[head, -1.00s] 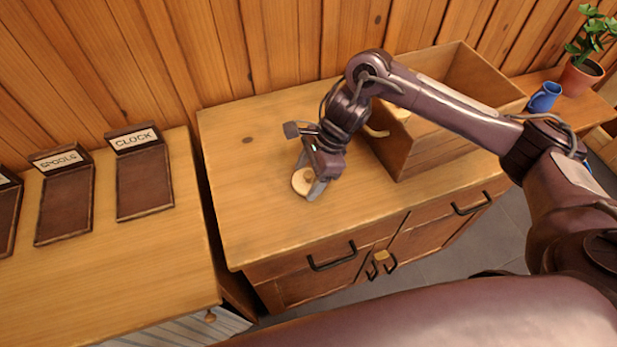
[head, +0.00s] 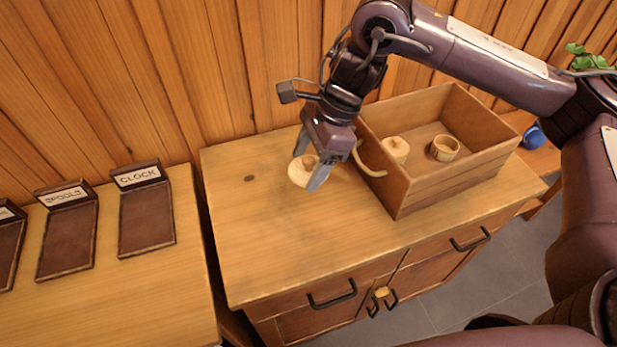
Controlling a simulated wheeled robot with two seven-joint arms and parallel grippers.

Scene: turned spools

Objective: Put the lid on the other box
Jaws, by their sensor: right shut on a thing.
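My right gripper (head: 308,172) is shut on a pale round wooden lid (head: 299,176) with a small knob. It holds the lid over the left part of the cabinet top, outside the wooden crate; I cannot tell exactly how high. In the crate (head: 405,196) stand two small round pale boxes. The left one (head: 396,152) has a lid with a knob on it. The right one (head: 445,149) is open, with its hollow inside showing. My left gripper is not in view.
The crate has a curved handle (head: 368,163) on its left wall. The cabinet top (head: 270,240) is clear at the left and front. A side table at left holds dark trays labelled SPOOLS (head: 68,240) and CLOCK (head: 147,220). A blue mug (head: 535,134) stands beyond the crate.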

